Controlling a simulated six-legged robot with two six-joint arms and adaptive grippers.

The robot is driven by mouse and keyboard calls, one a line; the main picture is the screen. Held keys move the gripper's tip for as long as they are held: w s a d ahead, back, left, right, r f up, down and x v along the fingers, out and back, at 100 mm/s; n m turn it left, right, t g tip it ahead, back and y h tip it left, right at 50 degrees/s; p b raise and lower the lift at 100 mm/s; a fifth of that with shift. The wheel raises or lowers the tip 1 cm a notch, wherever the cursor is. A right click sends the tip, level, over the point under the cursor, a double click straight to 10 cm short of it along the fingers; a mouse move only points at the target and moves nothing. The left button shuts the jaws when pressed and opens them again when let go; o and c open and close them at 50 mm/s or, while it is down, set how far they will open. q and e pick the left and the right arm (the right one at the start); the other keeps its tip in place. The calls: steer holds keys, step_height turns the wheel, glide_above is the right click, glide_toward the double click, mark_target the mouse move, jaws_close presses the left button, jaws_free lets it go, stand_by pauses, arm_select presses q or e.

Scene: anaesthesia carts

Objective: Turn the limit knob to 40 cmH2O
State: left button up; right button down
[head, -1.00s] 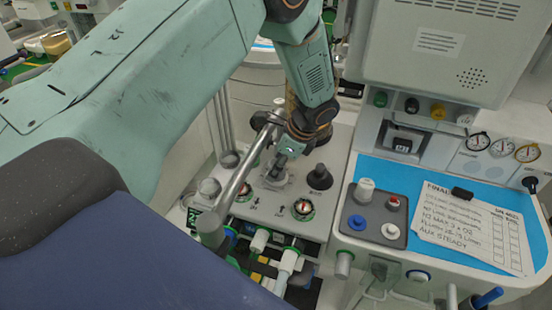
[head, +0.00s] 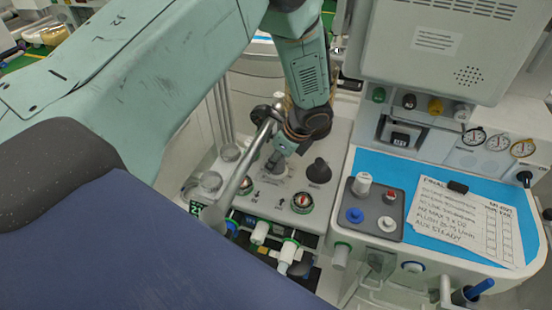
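My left gripper (head: 277,158) points down over the cart's light control panel (head: 336,140). A small round dial (head: 302,203) with a red mark sits in front of the black knob. Scale marks and any 40 label are too small to read. My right gripper is not in view.
A grey metal tube (head: 245,165) slants across the panel close to my gripper. White-ended hose fittings (head: 260,232) project below. To the right are a grey tray (head: 372,225) with small knobs, a written sheet (head: 465,220) and a monitor housing (head: 440,40).

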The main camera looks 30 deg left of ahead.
arm_select(q)
steer(key=o, duration=0.7)
steer(key=shift+d, duration=0.1)
steer(key=o, duration=0.4)
steer(key=shift+d, duration=0.15)
steer(key=shift+o, duration=0.2)
steer(key=v, duration=1.2)
steer(key=shift+f, duration=0.1)
